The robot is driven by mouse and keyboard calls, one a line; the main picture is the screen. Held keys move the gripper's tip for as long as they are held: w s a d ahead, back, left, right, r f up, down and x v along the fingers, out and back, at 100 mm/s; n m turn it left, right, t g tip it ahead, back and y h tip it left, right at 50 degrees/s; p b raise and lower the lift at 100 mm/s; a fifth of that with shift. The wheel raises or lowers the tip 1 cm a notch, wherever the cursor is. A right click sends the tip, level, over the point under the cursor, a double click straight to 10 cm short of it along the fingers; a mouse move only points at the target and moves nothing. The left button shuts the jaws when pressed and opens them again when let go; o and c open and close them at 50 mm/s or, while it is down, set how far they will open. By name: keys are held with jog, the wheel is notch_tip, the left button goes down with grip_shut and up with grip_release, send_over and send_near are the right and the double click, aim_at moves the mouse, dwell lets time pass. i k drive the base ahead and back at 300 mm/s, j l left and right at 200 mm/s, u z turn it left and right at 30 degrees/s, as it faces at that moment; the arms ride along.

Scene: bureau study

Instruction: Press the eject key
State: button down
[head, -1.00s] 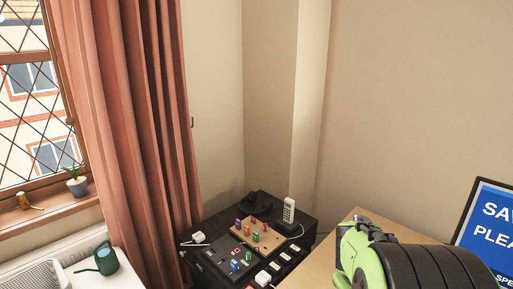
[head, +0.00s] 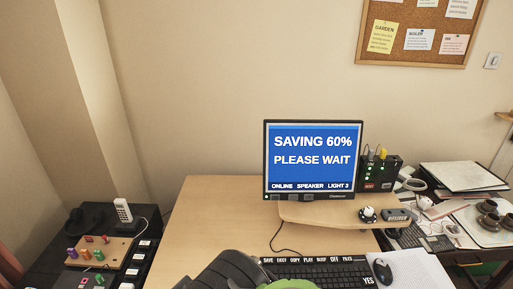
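The black keyboard (head: 318,272) lies on the wooden desk below the monitor. Its top row has white-labelled keys, and the second from the left, the eject key (head: 281,261), seems to read EJECT. A large YES key (head: 368,281) is at its right end. The monitor (head: 313,160) reads SAVING 60%, PLEASE WAIT, with ONLINE, SPEAKER, LIGHT 3 below. A black and green part of my arm shows at the bottom edge, in front of the keyboard's lower left. My gripper's fingers are not in view.
A mouse (head: 382,272) lies right of the keyboard. A raised wooden shelf (head: 330,214) holds a round knob device (head: 367,214). A black box with green lights (head: 379,173) stands right of the monitor. A pegboard (head: 98,251) and phone (head: 124,211) are left. The desk's left part is clear.

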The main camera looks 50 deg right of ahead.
aim_at(280, 261)
jog(key=z, duration=2.25)
